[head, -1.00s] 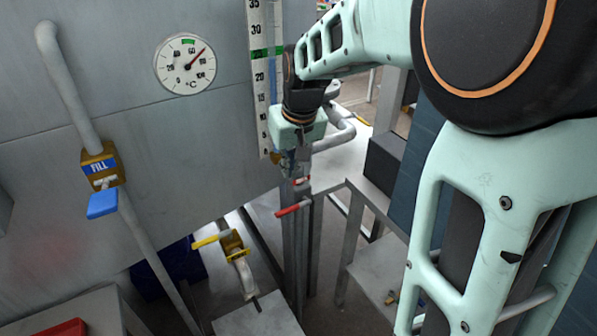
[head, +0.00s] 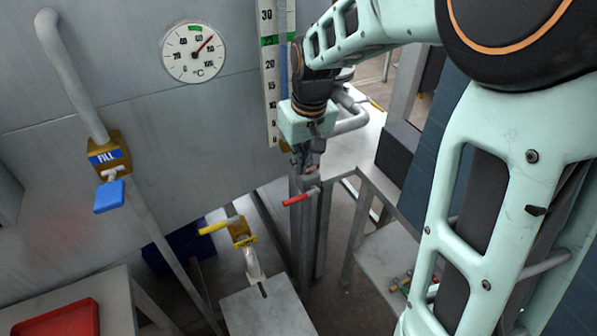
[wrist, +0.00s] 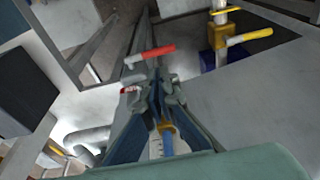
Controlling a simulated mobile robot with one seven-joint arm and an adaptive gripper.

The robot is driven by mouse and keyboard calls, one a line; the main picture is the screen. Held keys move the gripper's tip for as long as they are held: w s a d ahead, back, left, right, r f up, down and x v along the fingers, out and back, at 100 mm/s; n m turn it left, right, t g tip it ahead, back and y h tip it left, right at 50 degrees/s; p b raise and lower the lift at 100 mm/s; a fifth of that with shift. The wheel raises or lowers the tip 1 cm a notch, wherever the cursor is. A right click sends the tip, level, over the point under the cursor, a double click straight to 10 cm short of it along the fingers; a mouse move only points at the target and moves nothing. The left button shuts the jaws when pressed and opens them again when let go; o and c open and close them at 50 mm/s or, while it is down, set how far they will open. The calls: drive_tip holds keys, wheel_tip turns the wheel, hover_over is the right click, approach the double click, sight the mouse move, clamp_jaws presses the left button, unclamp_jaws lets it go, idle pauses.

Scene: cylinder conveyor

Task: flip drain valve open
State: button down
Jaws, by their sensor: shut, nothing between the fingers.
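A brass valve (head: 240,232) with a yellow lever (head: 217,228) sits on the short pipe below the grey tank; I take it as the drain valve. Its lever sticks out sideways, across the pipe. Any label is too small to read. It also shows at the upper right of the wrist view, with its brass body (wrist: 224,36) and yellow lever (wrist: 249,37). My gripper (head: 308,163) points down to the right of this valve, higher up and apart from it. In the wrist view my gripper (wrist: 157,85) is shut and empty, close to a red lever (wrist: 150,54).
The red lever (head: 300,197) sits just below my gripper, by a grey post. The FILL valve (head: 108,157) with a blue lever is at the left on the tank wall. A grey box (head: 268,308) stands under the yellow-levered valve's spout. A red tray (head: 62,318) lies lower left.

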sight(294, 199)
drive_tip(key=f, duration=0.4)
drive_tip(key=w+f, duration=0.1)
drive_tip(key=f, duration=0.3)
drive_tip(key=w+a+f, duration=0.1)
drive_tip(key=f, duration=0.3)
drive_tip(key=shift+w, duration=0.1)
drive_tip(key=shift+w+f, duration=0.1)
drive_tip(key=shift+f, duration=0.1)
drive_tip(key=shift+a+h+b, duration=0.1)
drive_tip(key=shift+h+b, duration=0.2)
drive_tip(key=shift+b, duration=0.4)
